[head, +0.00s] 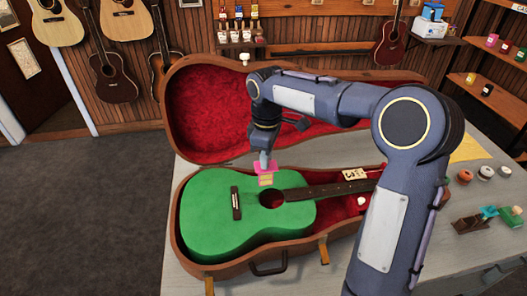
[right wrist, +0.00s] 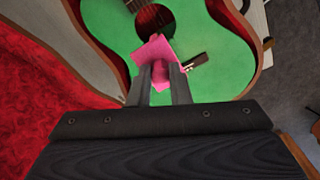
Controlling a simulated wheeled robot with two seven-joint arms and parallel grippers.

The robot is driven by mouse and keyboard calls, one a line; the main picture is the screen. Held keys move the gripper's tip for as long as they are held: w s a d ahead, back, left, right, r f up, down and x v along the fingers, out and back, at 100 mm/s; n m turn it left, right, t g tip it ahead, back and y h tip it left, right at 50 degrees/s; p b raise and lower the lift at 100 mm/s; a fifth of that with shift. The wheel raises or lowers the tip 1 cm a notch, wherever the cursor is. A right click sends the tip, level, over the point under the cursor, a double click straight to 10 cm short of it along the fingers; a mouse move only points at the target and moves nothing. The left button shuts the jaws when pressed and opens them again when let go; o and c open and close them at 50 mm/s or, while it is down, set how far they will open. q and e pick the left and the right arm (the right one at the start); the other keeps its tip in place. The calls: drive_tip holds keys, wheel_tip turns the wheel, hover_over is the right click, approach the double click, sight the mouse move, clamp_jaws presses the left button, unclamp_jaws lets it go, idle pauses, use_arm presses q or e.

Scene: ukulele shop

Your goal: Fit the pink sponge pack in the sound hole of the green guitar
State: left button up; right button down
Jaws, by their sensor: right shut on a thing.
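The green guitar (head: 222,215) lies face up in an open case lined with red. Its dark round sound hole (head: 271,199) faces up, and the hole also shows in the right wrist view (right wrist: 155,18). My right gripper (head: 264,166) is shut on the pink sponge pack (head: 265,177), which has a yellowish patch. The pack hangs above the guitar top, by the upper edge of the body near the sound hole. In the right wrist view the pack (right wrist: 155,50) sits between the two fingertips, looks tilted, and covers part of the guitar. My left gripper is not in view.
The open case lid (head: 213,100) stands up behind the guitar. The case rim (head: 180,225) surrounds the guitar on a grey table. Small round tins (head: 485,173) and a dark wooden stand (head: 470,224) are at the right.

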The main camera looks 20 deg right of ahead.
sight(266, 174)
drive_tip(key=shift+f+b, duration=1.85)
drive_tip(key=shift+f, duration=0.25)
drive_tip(key=shift+f+b, duration=2.7)
drive_tip(key=shift+f, duration=1.5)
drive_tip(key=c, duration=0.8)
unclamp_jaws()
drive_tip(key=shift+o, duration=0.2)
drive_tip(key=shift+r+p, duration=2.8)
drive_tip(key=shift+r, duration=0.25)
